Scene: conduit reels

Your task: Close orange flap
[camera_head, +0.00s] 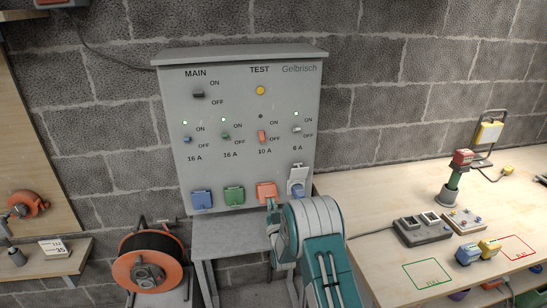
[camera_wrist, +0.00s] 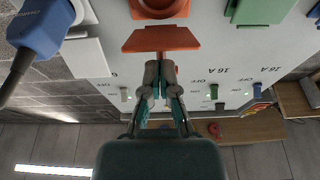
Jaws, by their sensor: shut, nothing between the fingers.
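The orange flap (camera_head: 266,190) is on the lower part of the grey switch panel, below the 10 A switch. In the wrist view, which is upside down, the orange flap (camera_wrist: 160,39) stands open, and the round orange socket (camera_wrist: 158,8) shows uncovered beyond it. My gripper (camera_wrist: 161,68) is shut and empty, with its fingertips close to the flap's outer edge; I cannot tell whether they touch. In the head view my arm partly hides the gripper (camera_head: 271,203) below the flap.
Blue (camera_head: 202,200) and green (camera_head: 234,195) flaps sit left of the orange one. A blue plug (camera_wrist: 40,26) with a cable is in the grey outlet beside it. An orange reel (camera_head: 148,270) stands lower left. A wooden table (camera_head: 370,195) is at right.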

